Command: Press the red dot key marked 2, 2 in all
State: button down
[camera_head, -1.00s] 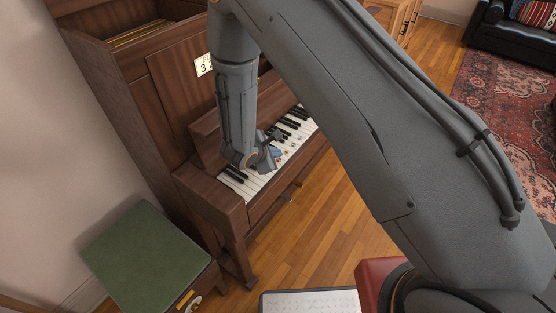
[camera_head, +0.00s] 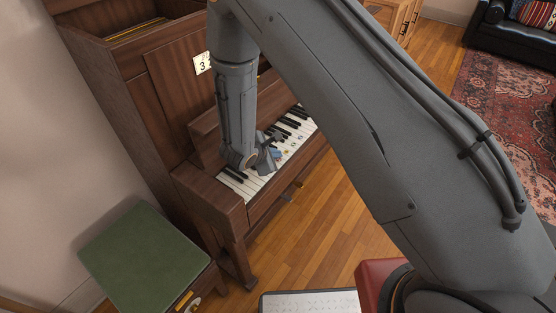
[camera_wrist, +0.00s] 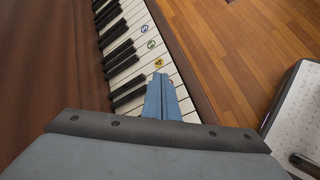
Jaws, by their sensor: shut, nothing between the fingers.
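The piano keyboard (camera_head: 296,127) is partly hidden by my arm in the head view. In the wrist view, the white keys (camera_wrist: 133,30) carry a yellow dot sticker (camera_wrist: 158,63), a blue one (camera_wrist: 151,44) and a green one (camera_wrist: 144,28). I see no red dot; it may be hidden behind the fingers. My gripper (camera_wrist: 160,80) is shut and empty, its blue fingertips over the white keys just near of the yellow dot. In the head view, my gripper (camera_head: 275,154) is low over the keys; I cannot tell whether it touches one.
The brown piano (camera_head: 165,90) bears a white card (camera_head: 202,64) with numbers. A green-topped stool (camera_head: 145,255) stands at lower left. Wooden floor (camera_head: 310,215) lies in front of the keyboard. A patterned rug (camera_head: 490,110) and black sofa (camera_head: 515,45) are at right.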

jog(key=shift+f+b, duration=0.65)
jog(key=shift+f, duration=0.05)
dwell(0.7)
jog(key=shift+r, duration=0.1)
jog(key=shift+r+p, duration=0.5)
jog(key=shift+r, duration=0.5)
jog(key=shift+r, duration=0.1)
jog(key=shift+r+p, duration=1.15)
jog(key=shift+r, duration=1.3)
